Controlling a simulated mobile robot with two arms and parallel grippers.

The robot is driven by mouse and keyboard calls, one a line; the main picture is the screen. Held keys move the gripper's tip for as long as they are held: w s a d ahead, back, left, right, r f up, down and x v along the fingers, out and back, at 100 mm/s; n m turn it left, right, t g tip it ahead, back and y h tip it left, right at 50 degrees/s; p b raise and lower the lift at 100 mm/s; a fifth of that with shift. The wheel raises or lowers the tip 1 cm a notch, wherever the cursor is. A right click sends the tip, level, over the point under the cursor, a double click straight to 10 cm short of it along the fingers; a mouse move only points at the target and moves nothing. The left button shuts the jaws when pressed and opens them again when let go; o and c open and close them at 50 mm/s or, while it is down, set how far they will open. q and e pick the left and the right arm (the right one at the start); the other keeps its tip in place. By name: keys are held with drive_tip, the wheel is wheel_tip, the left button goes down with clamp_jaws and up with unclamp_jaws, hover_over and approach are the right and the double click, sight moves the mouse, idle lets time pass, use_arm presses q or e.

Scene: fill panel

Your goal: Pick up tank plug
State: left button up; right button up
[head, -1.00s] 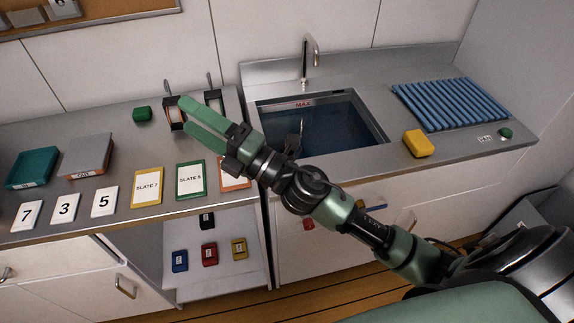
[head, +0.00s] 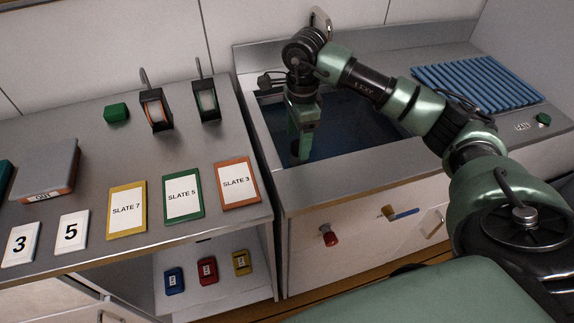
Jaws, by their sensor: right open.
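My right gripper (head: 301,147) points down over the front part of the sink tank (head: 345,132), its jaws open and nothing seen between them. I cannot tell how deep the fingertips reach. No plug can be made out in the dark tank, where my gripper and arm cover part of the view. A red knob-like piece (head: 328,236) is on the cabinet front below the tank; I cannot tell whether it is the tank plug. My left gripper is out of view.
A blue ribbed rack (head: 478,86) and a small green piece (head: 543,119) by a label lie right of the tank. Slate cards (head: 183,192), number tiles (head: 71,232) and two upright holders (head: 155,110) occupy the left counter.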

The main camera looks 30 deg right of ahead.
drive_tip(key=shift+s+d, duration=0.1)
drive_tip(key=shift+d, duration=0.3)
drive_tip(key=shift+s+d, duration=0.1)
drive_tip(key=shift+s, duration=0.1)
wheel_tip(320, 180, down, 3)
drive_tip(key=shift+w+r, duration=0.1)
drive_tip(key=shift+r, duration=0.1)
drive_tip(key=f, duration=0.1)
drive_tip(key=f+p, duration=0.1)
drive_tip(key=f, duration=0.2)
drive_tip(key=shift+w+f, duration=0.35)
drive_tip(key=shift+f, duration=0.05)
drive_tip(key=c, duration=1.4)
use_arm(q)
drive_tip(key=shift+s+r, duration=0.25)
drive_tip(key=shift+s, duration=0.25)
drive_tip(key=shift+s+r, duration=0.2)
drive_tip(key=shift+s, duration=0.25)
use_arm(e)
clamp_jaws()
